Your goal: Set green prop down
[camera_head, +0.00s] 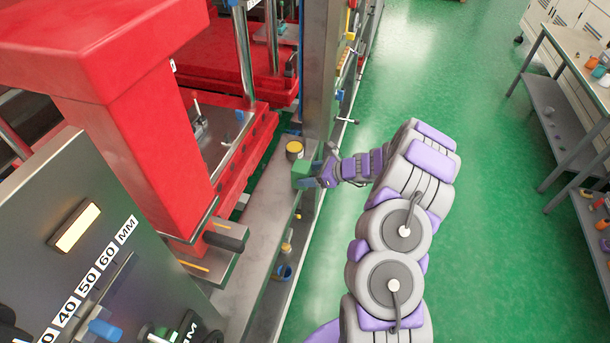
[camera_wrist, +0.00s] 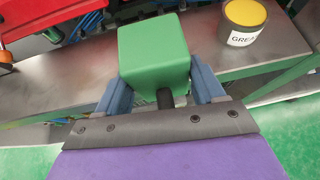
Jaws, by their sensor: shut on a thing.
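The green prop (camera_head: 301,174) is a block at the edge of the grey ledge beside the red machine. In the wrist view the green prop (camera_wrist: 154,52) sits between the blue fingers of my gripper (camera_wrist: 160,88), which is shut on it. My gripper (camera_head: 318,178) reaches the ledge from the right in the head view. The grey ledge (camera_head: 261,197) runs beneath and beyond the block. The underside of the block is hidden, so I cannot tell whether it touches the ledge.
A grease tin with a yellow top (camera_head: 294,149) stands on the ledge close behind the prop; in the wrist view the tin (camera_wrist: 241,22) is to its right. The red machine (camera_head: 150,130) borders the ledge on the left. Green floor (camera_head: 480,230) is open on the right.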

